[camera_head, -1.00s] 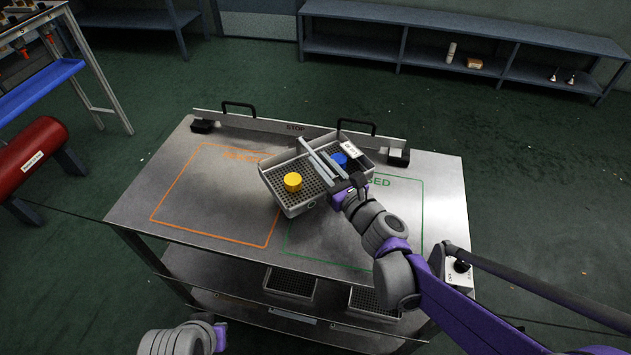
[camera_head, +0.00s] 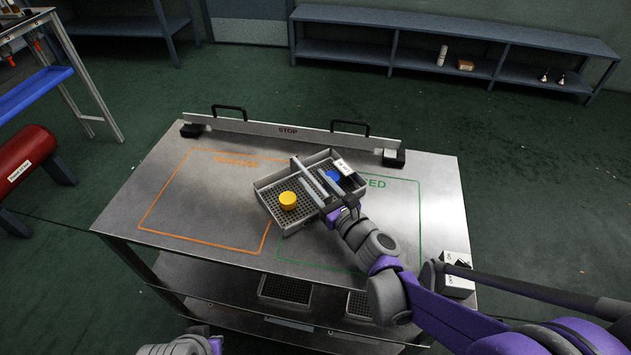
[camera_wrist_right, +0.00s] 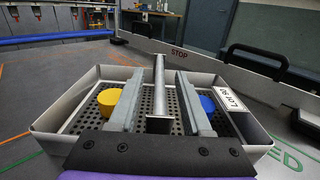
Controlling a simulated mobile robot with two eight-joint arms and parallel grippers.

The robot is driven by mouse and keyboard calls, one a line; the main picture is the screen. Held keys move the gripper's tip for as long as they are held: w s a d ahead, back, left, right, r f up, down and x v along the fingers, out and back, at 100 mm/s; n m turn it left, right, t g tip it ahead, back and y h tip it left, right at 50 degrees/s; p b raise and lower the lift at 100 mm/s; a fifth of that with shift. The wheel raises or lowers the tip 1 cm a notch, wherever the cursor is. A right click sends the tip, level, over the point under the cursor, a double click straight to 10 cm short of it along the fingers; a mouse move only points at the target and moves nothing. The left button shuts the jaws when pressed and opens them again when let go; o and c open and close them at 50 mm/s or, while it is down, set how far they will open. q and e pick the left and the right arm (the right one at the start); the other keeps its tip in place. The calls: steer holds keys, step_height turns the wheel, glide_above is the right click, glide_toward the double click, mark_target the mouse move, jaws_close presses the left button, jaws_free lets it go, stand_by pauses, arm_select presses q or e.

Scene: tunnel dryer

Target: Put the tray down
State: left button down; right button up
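The grey mesh-bottomed tray (camera_head: 266,205) appears to rest level on the metal table (camera_head: 165,205), turned at an angle across the orange outline's right edge and the green outline. A yellow round piece (camera_head: 288,200) sits in its left half and a blue one (camera_head: 333,175) in its right half. My right gripper (camera_head: 314,180) is over the tray's middle. In the right wrist view its fingers (camera_wrist_right: 158,85) stand either side of the tray's central bar (camera_wrist_right: 160,100), with gaps showing. My left arm shows only at the bottom edge; its fingers are not visible.
A rail marked STOP (camera_head: 288,130) with two black handles runs along the table's far edge, behind the tray. More trays (camera_head: 285,290) stand on the lower shelf. A switch box (camera_head: 456,275) is at the right front corner. The table's left part is clear.

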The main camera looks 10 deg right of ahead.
steer(key=shift+o, duration=0.3)
steer(key=shift+r, duration=0.1)
steer(key=shift+s+d, duration=0.1)
steer(key=shift+s, duration=0.1)
steer(key=p+v, duration=0.1)
steer(key=v, duration=1)
steer(key=shift+s+d, duration=0.15)
steer(key=shift+s, duration=0.15)
